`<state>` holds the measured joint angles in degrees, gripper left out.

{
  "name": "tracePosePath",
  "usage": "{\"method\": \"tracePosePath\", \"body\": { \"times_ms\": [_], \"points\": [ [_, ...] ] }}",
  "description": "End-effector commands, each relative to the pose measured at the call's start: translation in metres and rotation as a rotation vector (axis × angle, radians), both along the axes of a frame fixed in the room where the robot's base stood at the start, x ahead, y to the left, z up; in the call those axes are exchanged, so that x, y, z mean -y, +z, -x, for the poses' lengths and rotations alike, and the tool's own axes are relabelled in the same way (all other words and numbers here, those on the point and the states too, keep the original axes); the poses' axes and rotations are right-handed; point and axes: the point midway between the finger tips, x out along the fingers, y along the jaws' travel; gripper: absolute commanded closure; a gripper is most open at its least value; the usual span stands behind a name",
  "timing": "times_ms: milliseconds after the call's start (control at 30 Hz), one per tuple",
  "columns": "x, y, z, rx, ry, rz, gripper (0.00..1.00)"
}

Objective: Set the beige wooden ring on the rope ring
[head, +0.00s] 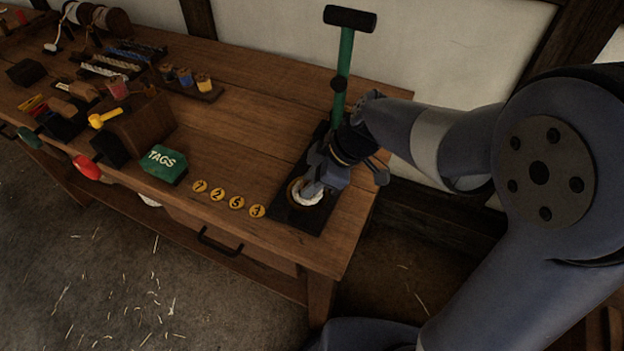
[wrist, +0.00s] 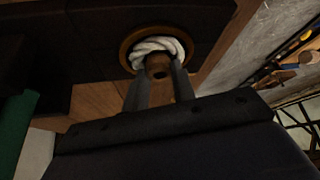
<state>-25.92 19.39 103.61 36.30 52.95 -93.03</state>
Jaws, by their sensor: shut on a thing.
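My gripper (head: 318,184) reaches down over the dark base at the table's right end. In the wrist view my gripper (wrist: 159,75) has its two fingers closed on the sides of a small brown wooden ring (wrist: 159,64), which I take for the beige wooden ring. The white rope ring (wrist: 148,47) lies just beyond the fingertips, inside a round brown rim (wrist: 127,46). It also shows in the head view (head: 309,200), partly hidden by my gripper. The held ring overlaps the rope ring's near side in the picture; I cannot tell whether they touch.
A green post (head: 344,75) with a black crossbar stands behind my gripper. Several round number tags (head: 237,203) and a green TAGS box (head: 163,163) sit to the left. The table (head: 225,130) between the box and the dark base (head: 285,217) is largely clear.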

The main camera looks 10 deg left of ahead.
Motion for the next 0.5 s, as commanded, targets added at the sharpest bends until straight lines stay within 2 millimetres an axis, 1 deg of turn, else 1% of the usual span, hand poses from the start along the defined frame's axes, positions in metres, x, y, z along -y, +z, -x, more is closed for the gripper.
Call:
{"method": "tracePosePath", "body": {
  "times_ms": [133,167,433,500],
  "points": [
    [0.0,0.0002,0.0,0.0,0.0,0.0,0.96],
    [0.0,0.0002,0.0,0.0,0.0,0.0,0.73],
    [0.0,0.0001,0.0,0.0,0.0,0.0,0.51],
    [0.0,0.0001,0.0,0.0,0.0,0.0,0.5]
  ]
}}
